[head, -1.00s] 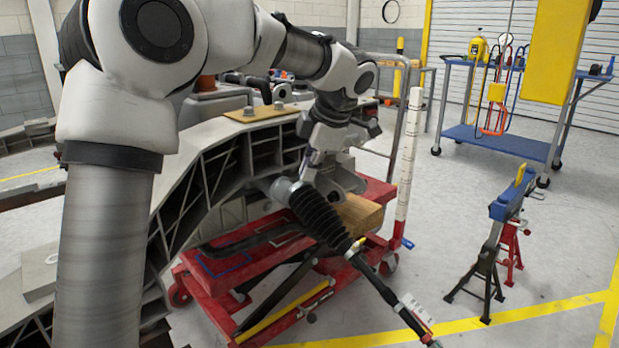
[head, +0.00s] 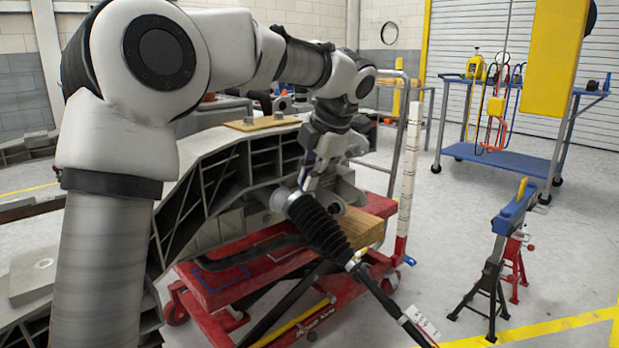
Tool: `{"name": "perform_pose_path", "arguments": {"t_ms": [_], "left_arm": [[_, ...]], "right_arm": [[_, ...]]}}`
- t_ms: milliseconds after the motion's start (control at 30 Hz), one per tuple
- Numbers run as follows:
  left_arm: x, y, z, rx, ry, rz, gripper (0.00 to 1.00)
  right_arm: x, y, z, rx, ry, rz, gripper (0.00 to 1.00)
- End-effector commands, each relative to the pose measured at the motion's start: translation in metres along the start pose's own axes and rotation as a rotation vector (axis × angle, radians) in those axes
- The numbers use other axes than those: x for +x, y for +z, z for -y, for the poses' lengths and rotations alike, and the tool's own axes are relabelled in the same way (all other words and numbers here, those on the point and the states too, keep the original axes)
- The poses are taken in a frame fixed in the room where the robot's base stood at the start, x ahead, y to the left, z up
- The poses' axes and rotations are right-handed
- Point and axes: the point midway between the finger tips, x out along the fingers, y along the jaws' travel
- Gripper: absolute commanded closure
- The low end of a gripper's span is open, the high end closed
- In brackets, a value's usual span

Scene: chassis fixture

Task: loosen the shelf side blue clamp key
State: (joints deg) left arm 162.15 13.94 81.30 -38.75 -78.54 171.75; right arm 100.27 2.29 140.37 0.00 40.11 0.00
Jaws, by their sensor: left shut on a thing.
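My left gripper (head: 307,184) points down at the upper end of a rod with a ribbed black boot (head: 318,225), beside the grey chassis frame (head: 222,168). It is shut on this rod near its silver end, though the fingertips are partly hidden. The rod slants down to the right, with a white tag near its lower end. A small blue piece (head: 409,260) sits at the foot of the white-and-red post (head: 412,150); I cannot tell whether it is the clamp key. No gripper touches it. My right gripper is out of view.
A red lift cart (head: 215,290) with a wooden block (head: 362,228) stands below the frame. At right are a blue-topped stand (head: 515,208) and a blue shelf trolley (head: 500,160). Floor between cart and stand is mostly clear.

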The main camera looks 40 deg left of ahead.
Motion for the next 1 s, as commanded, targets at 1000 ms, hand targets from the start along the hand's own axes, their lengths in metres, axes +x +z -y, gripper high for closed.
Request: {"name": "perform_pose_path", "arguments": {"t_ms": [1000], "left_arm": [[-0.094,0.001,0.000,0.001,0.004,0.003,0.68]], "right_arm": [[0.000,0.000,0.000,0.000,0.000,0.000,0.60]]}}
